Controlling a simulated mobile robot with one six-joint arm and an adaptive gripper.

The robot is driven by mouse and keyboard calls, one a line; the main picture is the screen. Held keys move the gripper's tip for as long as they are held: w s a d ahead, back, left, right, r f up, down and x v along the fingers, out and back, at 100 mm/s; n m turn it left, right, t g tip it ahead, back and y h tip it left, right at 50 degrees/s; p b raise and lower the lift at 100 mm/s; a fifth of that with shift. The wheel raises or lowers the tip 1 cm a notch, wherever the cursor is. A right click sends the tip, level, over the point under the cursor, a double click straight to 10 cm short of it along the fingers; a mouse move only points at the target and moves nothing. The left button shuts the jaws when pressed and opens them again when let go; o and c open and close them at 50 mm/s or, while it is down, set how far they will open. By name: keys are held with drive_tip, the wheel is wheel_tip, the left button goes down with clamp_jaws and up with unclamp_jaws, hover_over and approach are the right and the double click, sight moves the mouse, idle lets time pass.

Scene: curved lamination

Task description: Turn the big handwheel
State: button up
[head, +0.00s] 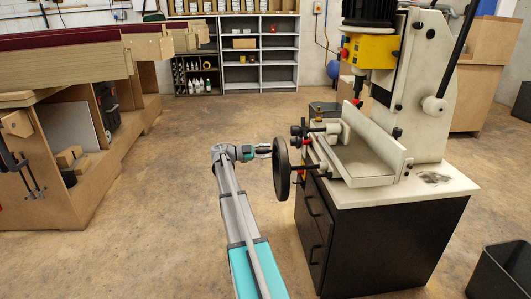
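The big black handwheel (282,168) stands upright, seen nearly edge-on, at the left side of the drilling or milling machine (365,150). A shaft joins it to the machine just below the vice-like table. My gripper (265,151) is just left of the handwheel's upper part, with its fingers pointing right toward it. The fingers are small and dark in this view, so their opening is unclear. I cannot tell whether they touch the rim.
The machine stands on a black cabinet (385,245) with a pale top. A wooden workbench (60,150) is at left, shelves (258,60) are behind, and a dark bin (500,272) is at lower right. The floor between is clear.

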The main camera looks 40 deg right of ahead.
drive_tip(key=shift+o, duration=0.3)
drive_tip(key=shift+a, duration=0.1)
drive_tip(key=v, duration=0.7)
drive_tip(key=shift+w+a, duration=0.15)
drive_tip(key=shift+w, duration=0.05)
idle(0.6)
